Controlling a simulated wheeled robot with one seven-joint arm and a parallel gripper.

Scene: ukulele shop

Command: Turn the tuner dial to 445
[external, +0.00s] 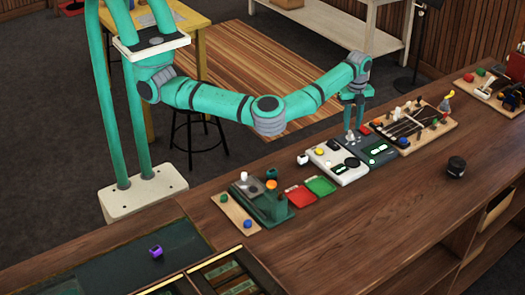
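My gripper (354,122) points down over the left end of a dark grey device (365,143) on the wooden counter. This device has a lit display (378,149) and a small pale knob (350,136) just under my fingertips. I cannot tell whether the fingers touch the knob, or how far apart they are. A white device (330,153) stands directly to its left, with a round black dial (352,162), a yellow button and its own small display. The figures on both displays are too small to read, and no label shows which device is the tuner.
A board with strings and pegs (412,125) lies to the right of the dark device. Red (300,196) and green (321,185) trays and a green fixture (262,200) lie to the left. A black jar (456,166) stands alone nearer the front; the counter around it is clear.

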